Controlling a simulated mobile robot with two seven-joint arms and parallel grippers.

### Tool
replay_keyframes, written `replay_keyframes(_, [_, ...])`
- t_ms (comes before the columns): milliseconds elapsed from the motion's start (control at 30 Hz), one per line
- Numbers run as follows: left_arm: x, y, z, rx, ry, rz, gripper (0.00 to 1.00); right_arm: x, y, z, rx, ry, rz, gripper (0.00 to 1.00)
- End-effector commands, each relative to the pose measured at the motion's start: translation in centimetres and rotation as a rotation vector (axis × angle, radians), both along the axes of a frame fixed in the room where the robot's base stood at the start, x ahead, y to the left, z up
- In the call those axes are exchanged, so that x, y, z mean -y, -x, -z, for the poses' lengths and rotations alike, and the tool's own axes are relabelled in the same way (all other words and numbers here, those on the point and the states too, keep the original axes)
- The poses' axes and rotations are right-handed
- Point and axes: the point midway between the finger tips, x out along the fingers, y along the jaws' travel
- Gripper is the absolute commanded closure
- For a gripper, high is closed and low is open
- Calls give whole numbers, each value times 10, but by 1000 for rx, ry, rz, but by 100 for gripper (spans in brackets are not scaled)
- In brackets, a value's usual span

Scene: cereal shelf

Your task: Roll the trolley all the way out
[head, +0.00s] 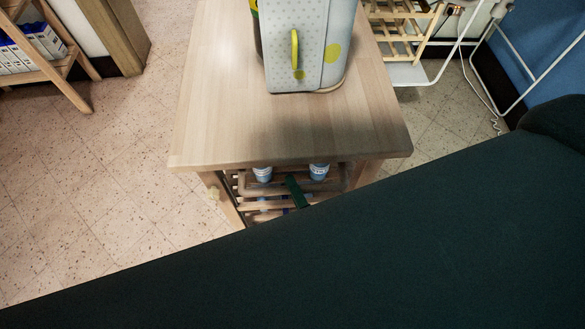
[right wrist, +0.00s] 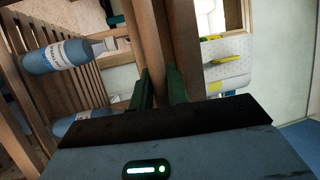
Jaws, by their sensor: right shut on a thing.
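The wooden trolley (head: 230,110) stands in the middle of the head view, with its flat top nearest to me. Slatted lower shelves (right wrist: 75,65) show under its near edge. My right gripper (head: 297,190) appears under that edge as a dark green piece; my dark arm hides much around it. In the right wrist view, the green fingers of my right gripper (right wrist: 160,88) are shut on a wooden rail (right wrist: 158,50) of the trolley. My left gripper is out of view.
A grey dotted bin (head: 310,50) with a yellow-green handle stands on the trolley top. Blue-white bottles (right wrist: 58,55) stand on the lower shelf. A wooden shelf (head: 62,62) is at the far left, a white metal frame (head: 415,73) at the right. The tiled floor (head: 110,190) at left is clear.

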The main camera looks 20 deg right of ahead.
Motion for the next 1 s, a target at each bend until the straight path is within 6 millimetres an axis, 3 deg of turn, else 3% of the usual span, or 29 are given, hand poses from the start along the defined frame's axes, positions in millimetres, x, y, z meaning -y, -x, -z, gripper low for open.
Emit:
replay_keyframes(300, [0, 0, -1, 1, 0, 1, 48, -10, 31, 2, -7, 3, -5, 100])
replay_keyframes(867, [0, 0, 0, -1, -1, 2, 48, -12, 38, 3, -6, 2, -4, 100])
replay_keyframes(900, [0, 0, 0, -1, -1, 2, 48, -12, 38, 3, -7, 2, -4, 79])
replay_keyframes(1000, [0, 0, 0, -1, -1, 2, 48, -11, 37, 2, -5, 1, -4, 66])
